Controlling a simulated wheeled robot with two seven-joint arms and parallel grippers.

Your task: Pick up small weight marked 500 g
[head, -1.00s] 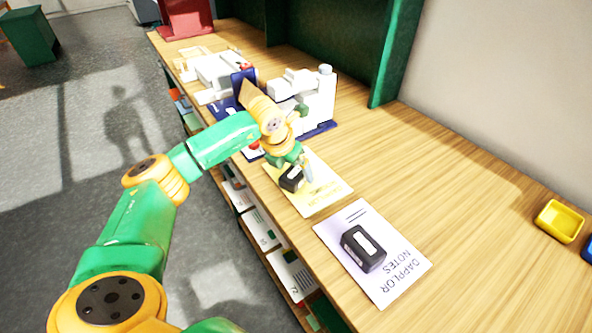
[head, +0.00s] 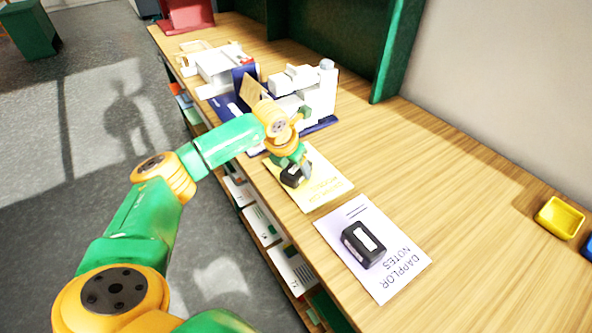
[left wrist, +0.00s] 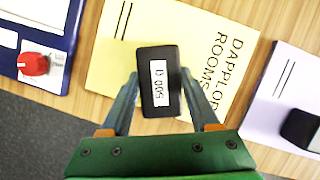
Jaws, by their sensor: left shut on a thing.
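A small black weight (left wrist: 160,82) with a white label reading 500 g shows in the left wrist view, over a yellow sheet (left wrist: 112,62) printed DAPPLOR ROOMS. In the head view the weight (head: 292,178) is partly hidden by my gripper. My left gripper (left wrist: 160,100) is shut on this weight, one finger on each side of it. I cannot tell whether the weight touches the sheet. A second, larger-looking black weight (head: 362,246) lies on a pale lilac sheet (head: 390,278) marked DAPPLOR NOTES. My right gripper is not in view.
The wooden table (head: 440,185) has wide free room at right. A yellow bin (head: 560,217) stands at the right edge. White equipment on a blue base (head: 322,127) stands beyond the yellow sheet. A red knob (left wrist: 33,64) shows in the left wrist view.

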